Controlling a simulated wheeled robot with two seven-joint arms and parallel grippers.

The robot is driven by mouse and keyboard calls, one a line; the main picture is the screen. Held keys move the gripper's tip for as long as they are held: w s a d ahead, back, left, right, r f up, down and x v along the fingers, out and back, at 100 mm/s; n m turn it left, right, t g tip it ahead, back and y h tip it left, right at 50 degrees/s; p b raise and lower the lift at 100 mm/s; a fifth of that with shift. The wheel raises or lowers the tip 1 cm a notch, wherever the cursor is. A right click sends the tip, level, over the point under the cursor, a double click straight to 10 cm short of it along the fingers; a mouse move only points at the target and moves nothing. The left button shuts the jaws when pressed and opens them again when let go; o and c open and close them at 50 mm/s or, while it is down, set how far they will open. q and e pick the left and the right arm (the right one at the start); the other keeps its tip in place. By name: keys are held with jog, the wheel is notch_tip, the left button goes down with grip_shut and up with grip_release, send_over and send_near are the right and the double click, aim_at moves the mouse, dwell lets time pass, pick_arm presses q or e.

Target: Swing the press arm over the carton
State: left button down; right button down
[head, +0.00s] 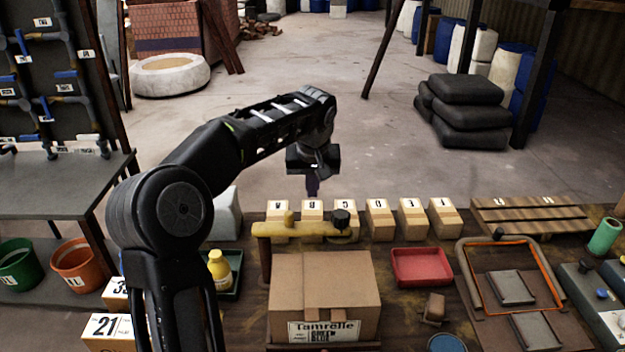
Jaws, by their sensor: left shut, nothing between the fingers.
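The carton (325,290) is a closed brown cardboard box with a white "Tamrelle" label on its near side, standing on the workbench. The press arm (310,229) is a worn yellow bar with a dark knob (341,218) near its right end. It extends rightward from a post (265,265) at the carton's left and shows along the carton's far edge; I cannot tell whether it overlaps the top. My left gripper (313,188) points down, shut and empty, above and slightly left of the knob. It appears apart from the bar. My right gripper is not in view.
A row of lettered wooden blocks (379,219) stands behind the bar. A red tray (421,266) lies right of the carton, and a yellow bottle (220,268) stands in a green tray at its left. An orange-edged frame (461,262) lies farther right.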

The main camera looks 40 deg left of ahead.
aim_at(301, 222)
pick_arm(q)
jog(key=f, duration=0.1)
jog(key=s+d+f, duration=0.1)
jog(key=f, duration=0.1)
jog(key=s+f, duration=0.1)
jog(key=shift+d+f+p, duration=0.2)
jog(key=shift+f+p, duration=0.15)
jog(key=shift+d, duration=0.15)
